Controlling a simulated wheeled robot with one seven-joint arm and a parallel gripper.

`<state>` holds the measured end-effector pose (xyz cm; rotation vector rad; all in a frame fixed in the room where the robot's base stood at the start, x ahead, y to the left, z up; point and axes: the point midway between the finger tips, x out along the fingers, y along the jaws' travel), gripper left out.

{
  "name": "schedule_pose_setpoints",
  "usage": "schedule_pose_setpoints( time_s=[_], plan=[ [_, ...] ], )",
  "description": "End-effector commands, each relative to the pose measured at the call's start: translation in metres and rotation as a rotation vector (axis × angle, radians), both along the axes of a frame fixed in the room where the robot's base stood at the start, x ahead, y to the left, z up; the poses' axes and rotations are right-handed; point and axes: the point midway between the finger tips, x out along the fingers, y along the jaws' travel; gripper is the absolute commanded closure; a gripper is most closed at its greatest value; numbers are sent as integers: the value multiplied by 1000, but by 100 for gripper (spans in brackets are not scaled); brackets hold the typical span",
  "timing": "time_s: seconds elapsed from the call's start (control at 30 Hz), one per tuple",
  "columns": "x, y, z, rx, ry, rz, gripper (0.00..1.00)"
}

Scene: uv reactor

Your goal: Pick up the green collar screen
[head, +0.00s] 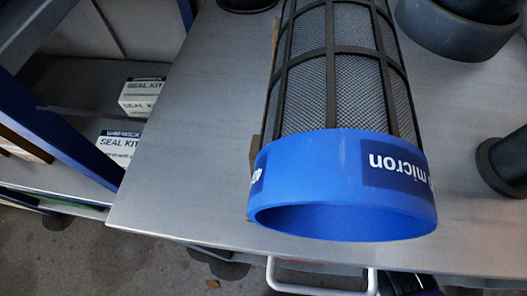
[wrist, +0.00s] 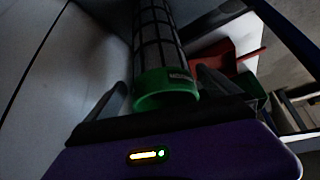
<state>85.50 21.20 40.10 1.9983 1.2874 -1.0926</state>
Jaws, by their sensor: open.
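The green collar screen (wrist: 165,88) shows in the wrist view, a dark mesh cylinder with a green ring at its near end. Its body runs up and away from me. My gripper (wrist: 160,78) is open, with one dark finger on each side of the green collar in the picture. Gaps show beside the collar, and I cannot tell how deep it sits between the fingers. Neither the green collar nor my gripper shows in the head view.
In the head view, a screen with a blue collar (head: 345,185) marked "micron" lies on the grey metal table (head: 185,140). Dark round parts (head: 460,30) stand at the right. Seal kit boxes (head: 140,97) sit on a shelf at left.

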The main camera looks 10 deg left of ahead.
Motion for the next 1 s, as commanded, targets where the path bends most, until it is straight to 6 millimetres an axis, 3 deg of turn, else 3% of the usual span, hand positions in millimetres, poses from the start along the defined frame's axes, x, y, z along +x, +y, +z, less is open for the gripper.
schedule_pose_setpoints(
  time_s=[0.4, 0.7, 1.0],
  plan=[
    [11, 23, -40, 0, 0, 1, 0],
    [12, 26, -41, 1, 0, 0, 0],
    [12, 25, -42, 0, 0, -1, 57]
  ],
)
